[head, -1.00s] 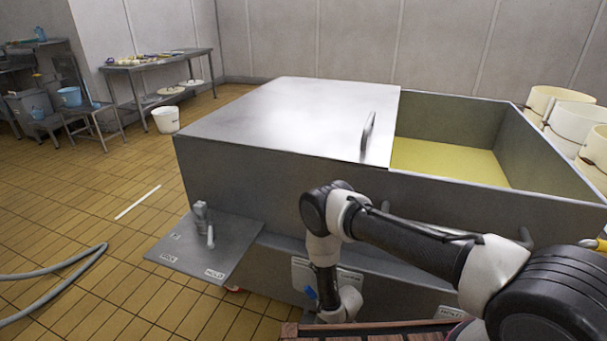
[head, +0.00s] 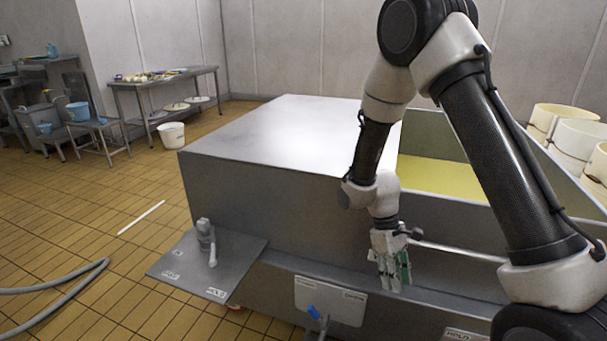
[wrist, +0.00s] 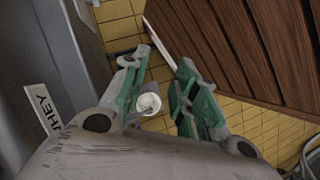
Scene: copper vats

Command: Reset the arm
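My gripper (head: 393,285) points down in front of the near wall of the large grey vat (head: 270,215), right of the white control plate. In the wrist view, my gripper's two green-and-grey fingers (wrist: 164,58) are apart with nothing held between them. A small white round thing (wrist: 149,103) shows past the fingers; I cannot tell what it is. My arm rises above the vat and bends down to the gripper, covering part of the vat's open section.
The vat's right section holds yellowish liquid (head: 440,177). A side shelf (head: 215,262) with a valve juts out at left. Cream tubs (head: 577,140) stand at right. A hose (head: 60,290) lies on the tiled floor. A brown slatted surface (wrist: 235,45) is close to the gripper.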

